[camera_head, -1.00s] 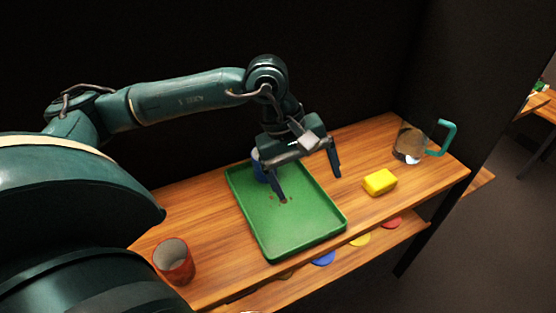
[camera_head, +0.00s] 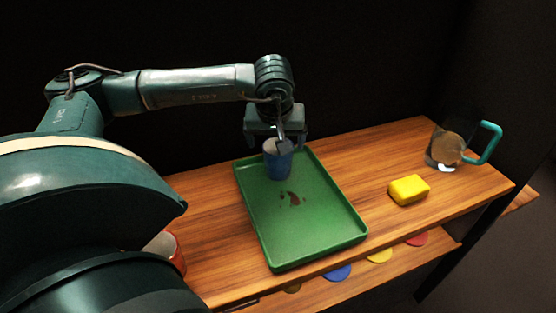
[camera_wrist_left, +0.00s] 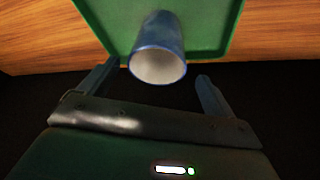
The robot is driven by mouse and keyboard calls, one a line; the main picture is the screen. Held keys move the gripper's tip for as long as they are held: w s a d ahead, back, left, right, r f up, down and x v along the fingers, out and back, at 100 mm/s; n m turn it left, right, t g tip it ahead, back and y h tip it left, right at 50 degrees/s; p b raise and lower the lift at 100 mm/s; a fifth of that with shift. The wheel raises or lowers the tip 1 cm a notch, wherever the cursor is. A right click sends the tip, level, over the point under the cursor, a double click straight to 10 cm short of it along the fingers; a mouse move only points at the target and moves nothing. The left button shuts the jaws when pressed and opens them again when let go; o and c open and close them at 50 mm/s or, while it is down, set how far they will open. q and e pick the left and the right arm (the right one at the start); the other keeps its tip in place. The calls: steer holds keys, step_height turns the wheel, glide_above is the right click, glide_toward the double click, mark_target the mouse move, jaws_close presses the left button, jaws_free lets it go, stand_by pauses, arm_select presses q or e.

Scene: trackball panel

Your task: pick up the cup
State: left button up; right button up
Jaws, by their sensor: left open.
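A blue cup (camera_head: 278,165) stands upright at the far end of the green tray (camera_head: 318,225). In the left wrist view the cup (camera_wrist_left: 157,45) shows its pale inside and open rim, lying between the lines of the two fingers. My left gripper (camera_head: 278,133) is open above the cup's far side, pointing down. In the left wrist view my gripper (camera_wrist_left: 157,72) has one finger on each side of the cup, with gaps showing. I cannot tell how far down the fingers reach. A red cup (camera_head: 178,252) at the left is mostly hidden by my arm.
Dark red stains (camera_head: 292,198) mark the tray. A yellow block (camera_head: 409,190) and a clear jug with a teal handle (camera_head: 490,143) stand to the right on the wooden table (camera_head: 360,165). Coloured discs (camera_head: 380,255) lie on a lower shelf.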

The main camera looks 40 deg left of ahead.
mark_target(277, 168)
arm_select(q)
steer(key=x, duration=0.5)
steer(key=shift+d+f, duration=0.1)
steer(key=shift+d, duration=0.2)
steer(key=shift+c, duration=0.2)
steer(key=c, duration=1.1)
